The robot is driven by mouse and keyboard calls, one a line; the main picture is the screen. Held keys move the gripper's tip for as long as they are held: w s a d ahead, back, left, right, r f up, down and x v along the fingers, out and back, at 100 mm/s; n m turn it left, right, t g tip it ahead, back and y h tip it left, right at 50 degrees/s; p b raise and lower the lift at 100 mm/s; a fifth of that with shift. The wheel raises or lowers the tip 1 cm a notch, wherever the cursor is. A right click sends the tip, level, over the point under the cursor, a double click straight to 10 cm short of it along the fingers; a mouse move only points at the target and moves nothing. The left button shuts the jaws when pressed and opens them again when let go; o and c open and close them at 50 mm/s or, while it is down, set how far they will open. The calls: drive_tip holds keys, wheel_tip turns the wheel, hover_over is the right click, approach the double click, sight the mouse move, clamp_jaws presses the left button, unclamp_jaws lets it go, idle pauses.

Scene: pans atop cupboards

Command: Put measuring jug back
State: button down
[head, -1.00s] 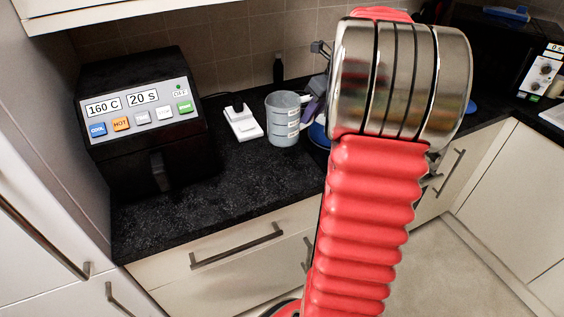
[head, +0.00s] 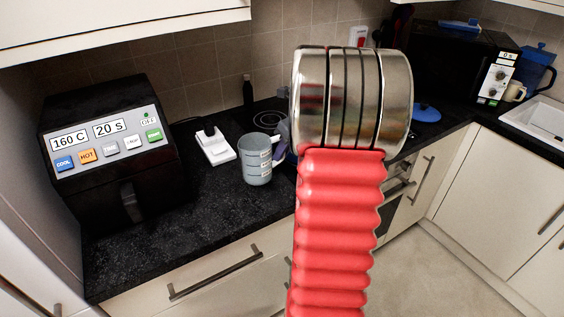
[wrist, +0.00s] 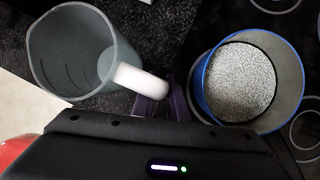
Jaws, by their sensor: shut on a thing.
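The measuring jug (head: 257,163) is a translucent grey-blue jug with label-like marks and a white handle. It appears upright over the dark worktop; I cannot tell whether it touches it. In the wrist view the jug (wrist: 72,50) is at the upper left, and I look into its open top. My gripper (wrist: 160,100), with purple fingers, is shut at the jug's white handle (wrist: 141,80). In the head view my arm's metal joint and red sleeve hide most of the gripper.
A blue-rimmed pan (wrist: 250,80) with a speckled grey inside stands close right of my gripper, on the hob (head: 262,119). A small white device (head: 215,147) and a black cooker (head: 110,150) stand left of the jug. A microwave (head: 460,65) is at the back right.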

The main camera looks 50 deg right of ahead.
sight(282, 161)
drive_tip(key=shift+f, duration=1.8)
drive_tip(key=c, duration=1.7)
unclamp_jaws()
drive_tip(key=shift+c, duration=0.2)
drive_tip(key=v, duration=1.2)
